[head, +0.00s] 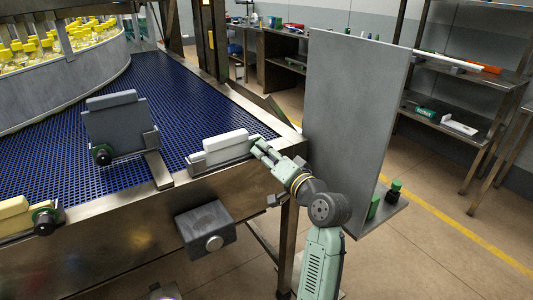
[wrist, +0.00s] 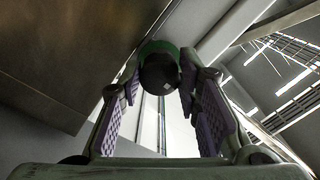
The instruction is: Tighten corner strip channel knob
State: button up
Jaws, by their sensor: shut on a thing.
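The corner strip channel (head: 222,157) is a grey channel holding a white strip (head: 225,140), at the belt's near right corner. Its knob (wrist: 160,75) is black with a green collar and shows in the wrist view between my purple finger pads. In the head view the knob is hidden by my gripper (head: 258,147), which reaches the channel's right end. My gripper is shut on the knob.
A blue mesh belt (head: 180,100) fills the table. An upright grey divider (head: 120,125) with a black knob (head: 102,155) stands to the left. A yellow strip (head: 14,208) with another knob (head: 44,222) lies at far left. A tall grey panel (head: 350,110) stands close right of my arm. A control box (head: 207,228) hangs from the front rail.

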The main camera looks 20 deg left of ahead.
jog(key=shift+f, duration=0.15)
jog(key=o, duration=1.1)
jog(key=shift+o, duration=0.2)
jog(key=v, duration=1.2)
jog(key=shift+s, duration=0.1)
